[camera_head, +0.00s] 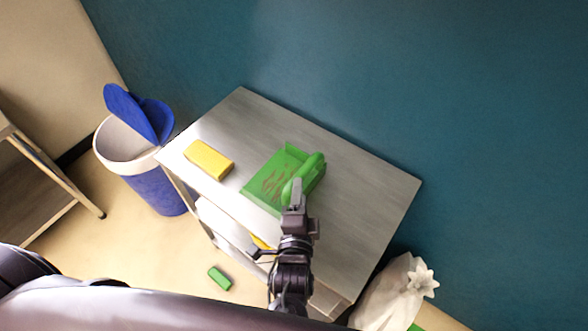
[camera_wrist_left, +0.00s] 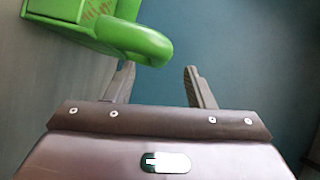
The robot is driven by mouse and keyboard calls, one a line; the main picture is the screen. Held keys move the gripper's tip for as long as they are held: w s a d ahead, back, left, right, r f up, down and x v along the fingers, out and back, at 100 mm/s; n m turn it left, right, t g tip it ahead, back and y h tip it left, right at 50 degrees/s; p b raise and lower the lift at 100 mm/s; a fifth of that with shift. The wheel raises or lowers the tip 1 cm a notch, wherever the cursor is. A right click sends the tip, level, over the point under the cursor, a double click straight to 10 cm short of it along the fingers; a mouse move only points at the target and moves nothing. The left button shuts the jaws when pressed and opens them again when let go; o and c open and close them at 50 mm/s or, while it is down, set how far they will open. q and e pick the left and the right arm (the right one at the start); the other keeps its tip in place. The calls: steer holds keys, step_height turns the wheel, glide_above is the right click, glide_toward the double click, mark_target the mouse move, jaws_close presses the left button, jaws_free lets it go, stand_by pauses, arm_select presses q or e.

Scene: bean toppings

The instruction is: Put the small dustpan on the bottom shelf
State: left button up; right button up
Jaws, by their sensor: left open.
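The green dustpan (camera_head: 268,183) lies on the grey top of the shelf unit (camera_head: 370,190), with reddish-brown bits in its pan and its rounded handle (camera_head: 304,174) on the right side. My left gripper (camera_head: 293,190) is over the top surface at the near end of the handle. In the left wrist view, the dustpan handle (camera_wrist_left: 145,42) reaches to the space just ahead of the left finger, and my left gripper (camera_wrist_left: 158,80) is open with nothing between its fingers. The lower shelf (camera_head: 225,222) is mostly hidden under the top. My right gripper is not in view.
A yellow sponge (camera_head: 209,160) lies left of the dustpan on the top. A blue and white bin (camera_head: 155,180) with its lid up stands left of the unit. A green block (camera_head: 220,278) is on the floor, and a white bag (camera_head: 396,290) stands at the right.

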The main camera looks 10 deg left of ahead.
arm_select(q)
steer(key=w, duration=0.2)
steer(key=w+a+p, duration=0.1)
steer(key=w+p, duration=0.1)
steer(key=w, duration=0.1)
steer(key=shift+w+a+f, duration=0.2)
steer(key=shift+w+f, duration=0.1)
steer(key=shift+f, duration=0.05)
steer(key=shift+w, duration=0.1)
steer(key=c, duration=0.9)
jaws_close()
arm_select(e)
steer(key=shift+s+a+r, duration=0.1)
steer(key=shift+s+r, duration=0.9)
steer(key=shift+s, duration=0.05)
